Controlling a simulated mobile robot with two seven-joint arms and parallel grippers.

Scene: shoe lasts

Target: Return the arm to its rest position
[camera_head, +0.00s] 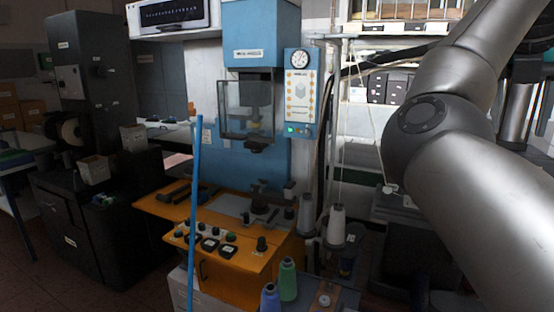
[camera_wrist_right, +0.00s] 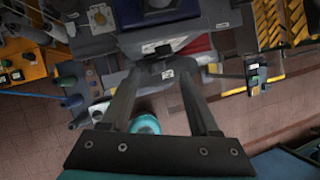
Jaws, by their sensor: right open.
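My right arm (camera_head: 420,120) comes in from the right of the head view, bent at a large grey joint, and fills much of that side. Its gripper is outside that view. In the right wrist view my right gripper (camera_wrist_right: 160,82) has its two dark fingers spread apart. No object is clamped between them. A round teal thing (camera_wrist_right: 146,124) shows beyond the fingers, close to the left one; I cannot tell what it is. My left arm and left gripper are in neither view.
A blue press (camera_head: 262,110) with an orange bench (camera_head: 222,268) stands mid-view. A blue pole (camera_head: 194,220) rises before it. Thread cones, including a green one (camera_head: 288,280), stand front centre. A black machine (camera_head: 85,150) is at left. The wrist view shows tiled floor (camera_wrist_right: 40,140).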

